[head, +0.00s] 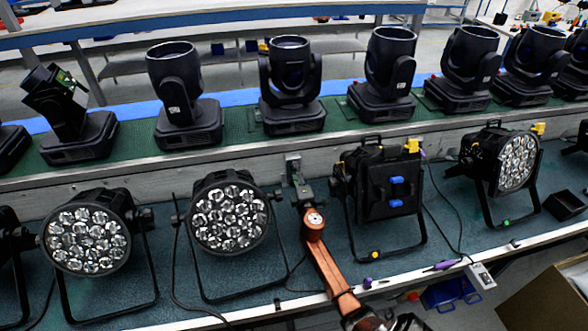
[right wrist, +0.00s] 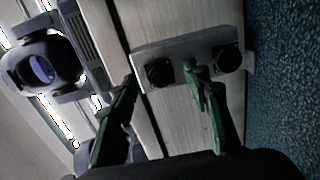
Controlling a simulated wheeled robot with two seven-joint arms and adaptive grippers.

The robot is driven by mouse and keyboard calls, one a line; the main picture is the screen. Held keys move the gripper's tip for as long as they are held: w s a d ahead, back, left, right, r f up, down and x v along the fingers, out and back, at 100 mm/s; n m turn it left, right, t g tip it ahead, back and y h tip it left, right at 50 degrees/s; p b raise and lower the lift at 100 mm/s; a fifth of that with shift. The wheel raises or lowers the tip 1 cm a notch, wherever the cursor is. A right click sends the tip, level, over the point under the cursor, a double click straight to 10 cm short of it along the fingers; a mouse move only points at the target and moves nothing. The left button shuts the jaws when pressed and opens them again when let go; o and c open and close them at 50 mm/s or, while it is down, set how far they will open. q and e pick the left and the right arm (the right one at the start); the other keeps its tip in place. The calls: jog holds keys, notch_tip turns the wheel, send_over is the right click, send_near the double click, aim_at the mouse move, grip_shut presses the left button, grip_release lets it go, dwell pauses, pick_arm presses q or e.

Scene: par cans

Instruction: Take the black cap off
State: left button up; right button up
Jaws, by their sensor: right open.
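A grey metal box (right wrist: 195,62) with two round black caps is fixed to the pale rail. In the right wrist view one black cap (right wrist: 160,72) lies between my fingers and the other black cap (right wrist: 228,58) lies to the right. My right gripper (right wrist: 160,80) is open, its green fingers spread, with one fingertip in front of the box between the caps. I cannot tell whether it touches. In the head view the box (head: 293,164) is small, just above my right gripper (head: 298,181). My left gripper is out of view.
A lit-front par can (head: 229,216) stands left of my right arm, and a par can with a dark back (head: 385,190) stands close on the right. Moving-head lamps (head: 290,85) line the green shelf behind. Cables hang between the cans.

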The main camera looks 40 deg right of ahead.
jog(key=shift+c, duration=0.6)
grip_shut()
jog(key=shift+s, duration=0.1)
dwell(0.5)
jog(key=shift+p+v, duration=0.65)
jog(key=shift+v, duration=2.25)
jog(key=shift+s, duration=0.1)
